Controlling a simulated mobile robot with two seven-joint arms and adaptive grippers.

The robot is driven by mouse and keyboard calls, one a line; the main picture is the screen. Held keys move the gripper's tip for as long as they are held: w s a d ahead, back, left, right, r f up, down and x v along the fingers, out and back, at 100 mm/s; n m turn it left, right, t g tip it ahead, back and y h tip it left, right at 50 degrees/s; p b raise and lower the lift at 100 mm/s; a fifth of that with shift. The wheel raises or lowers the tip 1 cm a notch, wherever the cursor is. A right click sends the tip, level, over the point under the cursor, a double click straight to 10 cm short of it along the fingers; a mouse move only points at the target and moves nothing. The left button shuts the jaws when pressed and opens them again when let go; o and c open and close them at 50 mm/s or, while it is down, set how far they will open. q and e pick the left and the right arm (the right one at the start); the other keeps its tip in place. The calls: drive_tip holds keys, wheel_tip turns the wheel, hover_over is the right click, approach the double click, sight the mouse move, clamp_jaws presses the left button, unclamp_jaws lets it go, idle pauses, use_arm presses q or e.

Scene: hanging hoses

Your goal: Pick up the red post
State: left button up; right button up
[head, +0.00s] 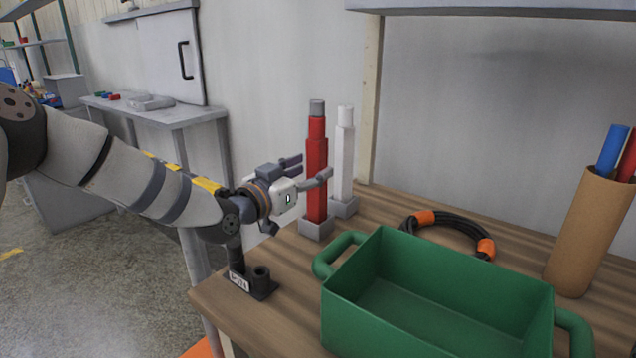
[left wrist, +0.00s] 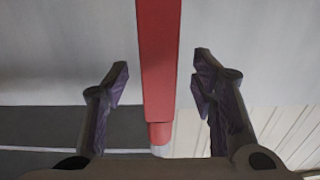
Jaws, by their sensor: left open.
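The red post (head: 316,180) stands upright in a grey square base (head: 317,226) on the wooden table, with a narrower upper part and a grey top. My left gripper (head: 311,168) is open at the post's mid-height, its fingers reaching towards it from the left. In the left wrist view the red post (left wrist: 158,60) runs between the two spread fingers of the left gripper (left wrist: 161,75), with a gap on each side. A white post (head: 344,155) in a similar base stands just behind and right of the red one. My right gripper is not in view.
A green handled crate (head: 437,330) stands in front and right of the posts. A black hose with orange ends (head: 459,220) lies behind it. A brown tube container (head: 588,232) stands at right. A small black holder (head: 250,286) sits at the table's left edge.

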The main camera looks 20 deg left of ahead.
sight(312, 168)
use_arm(q)
drive_tip(key=x, duration=0.3)
drive_tip(key=shift+f, duration=0.1)
drive_tip(key=shift+c, duration=0.6)
clamp_jaws()
drive_tip(key=shift+r, duration=0.2)
